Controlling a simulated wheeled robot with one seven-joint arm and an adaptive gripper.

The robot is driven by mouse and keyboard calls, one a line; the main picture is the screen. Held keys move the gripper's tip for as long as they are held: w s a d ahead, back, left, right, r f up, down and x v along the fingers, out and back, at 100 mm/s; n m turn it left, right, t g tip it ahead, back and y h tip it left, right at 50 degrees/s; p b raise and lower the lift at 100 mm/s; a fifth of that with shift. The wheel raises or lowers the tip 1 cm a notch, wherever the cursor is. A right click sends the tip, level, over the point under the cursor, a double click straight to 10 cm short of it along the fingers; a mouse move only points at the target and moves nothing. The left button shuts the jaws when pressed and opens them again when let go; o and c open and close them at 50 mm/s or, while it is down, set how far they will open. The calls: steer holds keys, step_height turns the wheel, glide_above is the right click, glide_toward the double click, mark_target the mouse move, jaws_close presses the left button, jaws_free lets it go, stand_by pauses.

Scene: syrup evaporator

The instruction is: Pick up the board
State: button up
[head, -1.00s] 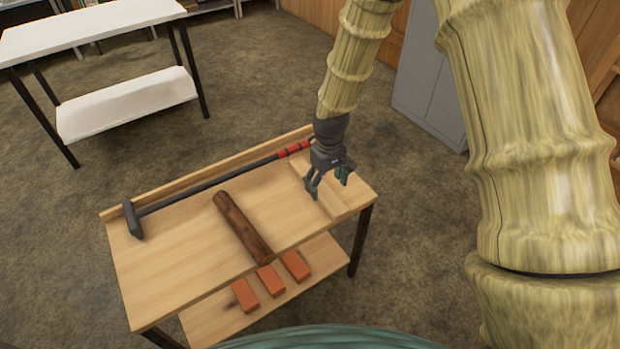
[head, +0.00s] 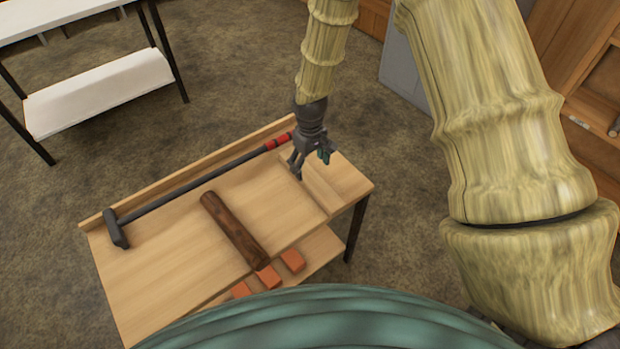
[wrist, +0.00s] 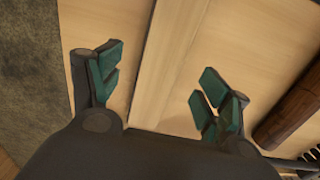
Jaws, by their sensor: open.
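The board (head: 322,190) is a pale, narrow wooden strip lying across the right end of the wooden workbench (head: 165,255). Its colour nearly matches the bench top. My gripper (head: 311,166) is open above the far part of the board, pointing down. In the wrist view the board (wrist: 168,50) runs away between the two spread green-padded fingers of my gripper (wrist: 160,80). The fingers appear to stand on either side of it, with nothing gripped. Their exact height above the bench is unclear. My gripper hides part of the board in the head view.
A dark log (head: 234,230) lies left of the board. A long-handled sledgehammer (head: 190,190) lies along the bench's raised back edge. Orange bricks (head: 267,276) sit on the lower shelf. A white table (head: 100,85) stands at the upper left.

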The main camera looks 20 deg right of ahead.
mark_target(311, 177)
steer(key=shift+s+a+f, duration=0.1)
steer(key=shift+f, duration=0.15)
steer(key=f, duration=0.3)
steer(key=shift+s+d+f+p, duration=0.25)
steer(key=shift+s+f+p, duration=0.1)
steer(key=shift+s, duration=0.05)
steer(key=shift+w+a+f, duration=0.1)
steer(key=shift+a+f, duration=0.1)
steer(key=shift+f, duration=0.4)
steer(key=shift+d, duration=0.15)
steer(key=shift+r, duration=0.1)
steer(key=shift+c, duration=1.2)
steer(key=c, duration=1)
